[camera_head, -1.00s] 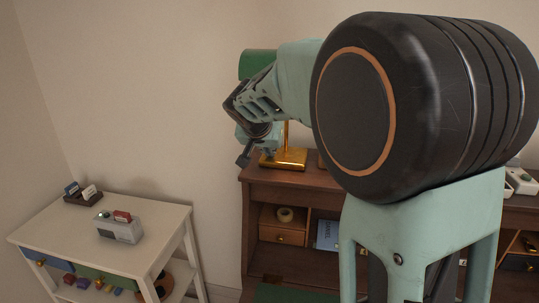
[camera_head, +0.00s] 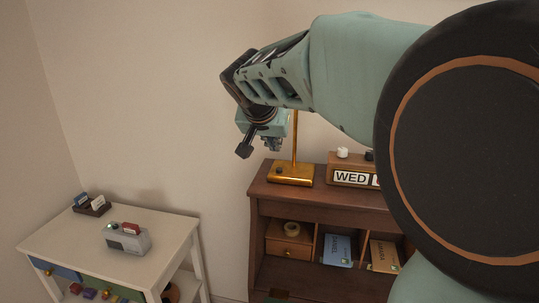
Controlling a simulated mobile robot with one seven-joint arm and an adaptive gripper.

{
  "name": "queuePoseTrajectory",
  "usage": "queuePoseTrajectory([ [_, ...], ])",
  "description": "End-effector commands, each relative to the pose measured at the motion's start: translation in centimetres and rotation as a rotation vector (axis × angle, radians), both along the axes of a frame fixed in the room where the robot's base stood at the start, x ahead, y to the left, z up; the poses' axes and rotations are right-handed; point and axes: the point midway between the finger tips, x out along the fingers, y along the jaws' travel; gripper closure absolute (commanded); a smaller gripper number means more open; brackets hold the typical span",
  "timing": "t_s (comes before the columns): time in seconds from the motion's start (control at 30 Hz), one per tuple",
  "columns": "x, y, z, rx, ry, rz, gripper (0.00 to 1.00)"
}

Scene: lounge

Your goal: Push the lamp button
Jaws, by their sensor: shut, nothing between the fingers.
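The lamp has a gold base (camera_head: 298,180) on the left end of the wooden desk top. Its thin gold stem (camera_head: 296,145) rises behind my arm, and the shade is hidden. A small dark button (camera_head: 279,170) shows on the left part of the base. My gripper (camera_head: 271,146) is shut and empty, pointing down. In the picture it is just above the lamp base, apart from the button; the exact gap is hard to tell.
A WED calendar block (camera_head: 347,171) stands right of the lamp. A white side table (camera_head: 180,226) at left holds a grey device (camera_head: 126,240) and a card holder (camera_head: 92,207).

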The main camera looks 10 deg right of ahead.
Motion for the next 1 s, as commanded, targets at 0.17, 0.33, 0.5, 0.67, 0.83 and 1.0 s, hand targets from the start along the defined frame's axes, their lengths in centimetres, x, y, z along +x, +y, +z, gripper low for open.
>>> queuePoseTrajectory([
  [0.17, -1.4, 0.6, 1.7, 0.000, -0.003, 0.001, 1.00],
  [0.33, -1.9, 0.8, 2.2, -0.001, -0.003, 0.001, 1.00],
  [0.5, -1.9, 0.8, 2.2, -0.001, -0.003, 0.001, 1.00],
  [0.67, -1.8, 1.0, 2.0, -0.006, -0.002, 0.013, 1.00],
  [0.83, -0.9, 3.0, 0.1, -0.077, -0.004, 0.175, 1.00],
  [1.0, 0.8, 6.8, -2.4, -0.249, -0.038, 0.488, 1.00],
])
